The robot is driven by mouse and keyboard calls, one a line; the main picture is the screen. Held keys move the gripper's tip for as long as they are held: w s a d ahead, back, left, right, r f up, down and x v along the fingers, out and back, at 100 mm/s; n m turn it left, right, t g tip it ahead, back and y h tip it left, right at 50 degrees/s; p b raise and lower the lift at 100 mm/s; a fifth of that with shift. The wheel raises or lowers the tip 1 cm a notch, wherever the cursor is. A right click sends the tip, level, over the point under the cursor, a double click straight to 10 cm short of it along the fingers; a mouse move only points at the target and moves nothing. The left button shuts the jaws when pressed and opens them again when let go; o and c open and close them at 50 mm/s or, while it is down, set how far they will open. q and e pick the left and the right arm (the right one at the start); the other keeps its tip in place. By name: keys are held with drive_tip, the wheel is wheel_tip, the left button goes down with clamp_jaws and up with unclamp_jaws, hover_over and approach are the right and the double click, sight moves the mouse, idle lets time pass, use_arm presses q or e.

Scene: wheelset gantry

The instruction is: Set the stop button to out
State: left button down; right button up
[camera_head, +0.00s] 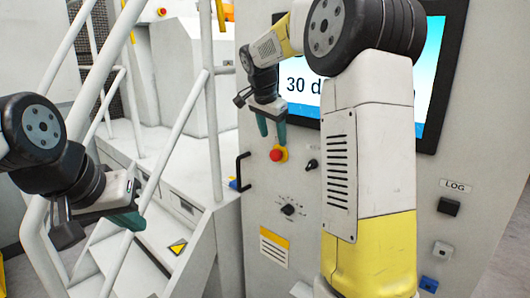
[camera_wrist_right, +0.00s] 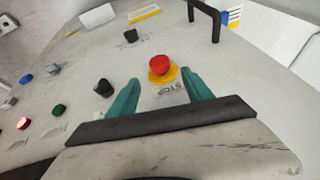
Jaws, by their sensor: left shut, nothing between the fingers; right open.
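The stop button is a red mushroom button (camera_head: 276,155) on a yellow round plate, on the grey cabinet front. In the right wrist view the red button (camera_wrist_right: 160,64) sits above a printed label, just beyond the fingertips and between their lines. My right gripper (camera_head: 270,132) is open, its green fingers just above the button in the head view; it also shows in the right wrist view (camera_wrist_right: 160,84). I cannot tell whether a finger touches the button. My left gripper (camera_head: 136,220) is shut and empty at the left, away from the cabinet, in front of the stairs.
A black rotary knob (camera_head: 312,164) sits right of the button, and another knob (camera_head: 289,209) lies below. A black handle (camera_head: 242,171) stands out at the left. A screen (camera_head: 436,75) is behind my right arm. White stairs and railings (camera_head: 168,135) fill the left.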

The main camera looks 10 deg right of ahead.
sight(276, 150)
drive_tip(key=x, duration=0.7)
drive_tip(key=shift+w+d+f, duration=0.1)
drive_tip(key=shift+w+f, duration=0.05)
drive_tip(key=shift+f, duration=0.15)
clamp_jaws()
